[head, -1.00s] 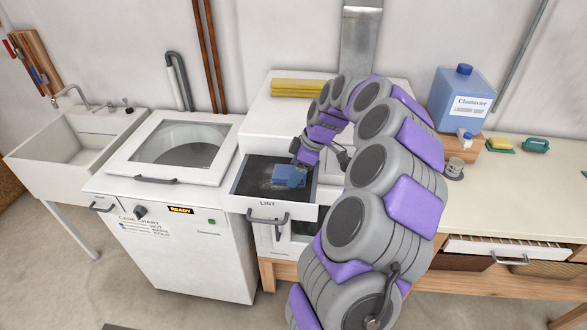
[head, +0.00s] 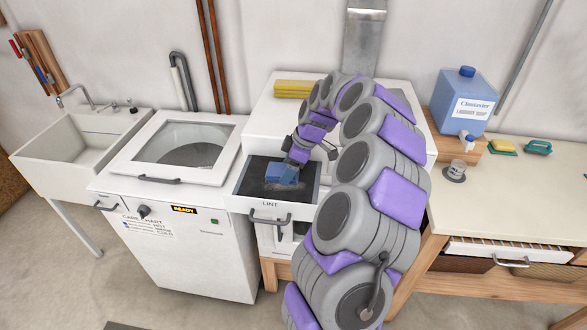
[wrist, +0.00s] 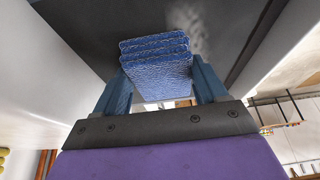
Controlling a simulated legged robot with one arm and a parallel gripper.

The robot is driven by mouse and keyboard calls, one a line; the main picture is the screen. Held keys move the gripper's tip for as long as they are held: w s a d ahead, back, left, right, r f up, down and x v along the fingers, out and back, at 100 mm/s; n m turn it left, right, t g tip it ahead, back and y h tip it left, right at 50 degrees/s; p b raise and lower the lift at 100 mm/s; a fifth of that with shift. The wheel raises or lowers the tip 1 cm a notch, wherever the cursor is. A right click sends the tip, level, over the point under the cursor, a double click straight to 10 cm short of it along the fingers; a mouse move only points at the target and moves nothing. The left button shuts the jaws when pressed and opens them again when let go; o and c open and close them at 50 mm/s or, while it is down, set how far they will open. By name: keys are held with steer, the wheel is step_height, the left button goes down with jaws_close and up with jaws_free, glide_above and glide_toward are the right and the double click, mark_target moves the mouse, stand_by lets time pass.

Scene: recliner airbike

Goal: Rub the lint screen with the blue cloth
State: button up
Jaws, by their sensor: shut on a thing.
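The lint screen (head: 258,187) is the dark panel in the open drawer marked LINT, with greyish lint on part of it. The screen also fills the top of the wrist view (wrist: 100,25). My gripper (head: 290,172) is over the drawer. It is shut on the folded blue cloth (wrist: 155,65), which sits between the two blue fingers. In the head view the blue cloth (head: 282,174) is at the screen, near its middle. A pale lint patch shows beside the cloth in the wrist view. I cannot tell whether the cloth touches the screen.
A washer (head: 168,195) with a glass lid and a sink (head: 70,150) stand to the left. Folded yellow cloths (head: 292,89) lie on the dryer top. On the right counter (head: 500,205) are a blue jug (head: 462,100), a sponge (head: 502,146) and a green brush (head: 538,147).

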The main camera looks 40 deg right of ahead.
mark_target(290, 187)
steer(key=shift+w+a, duration=0.25)
steer(key=shift+w, duration=0.6)
steer(key=shift+s+d+r, duration=0.1)
steer(key=shift+s+d, duration=0.1)
steer(key=shift+s, duration=0.3)
steer(key=shift+s+d+r, duration=0.1)
steer(key=shift+s+d, duration=0.05)
steer(key=shift+s, duration=0.35)
steer(key=shift+s+d+f+b, duration=0.2)
steer(key=shift+s+b, duration=0.35)
steer(key=shift+s, duration=0.25)
steer(key=shift+s+d+f+b, duration=0.1)
steer(key=shift+s+d+b, duration=0.1)
steer(key=shift+s+b, duration=0.5)
steer(key=shift+w+a+r+p, duration=0.1)
steer(key=shift+w+a+p, duration=0.15)
steer(key=shift+w, duration=0.35)
steer(key=shift+w+a+p, duration=0.1)
steer(key=shift+w+p, duration=0.3)
steer(key=shift+w, duration=0.15)
steer(key=shift+w+a+r+p, duration=0.1)
steer(key=shift+w+a+p, duration=0.15)
steer(key=shift+w, duration=0.35)
steer(key=shift+w+a+f, duration=0.1)
steer(key=shift+w, duration=0.6)
steer(key=shift+s+a+f+b, duration=0.1)
steer(key=shift+s+a+b, duration=0.15)
steer(key=shift+s+b, duration=0.8)
steer(key=shift+s+a+b, duration=0.2)
steer(key=shift+s, duration=1.65)
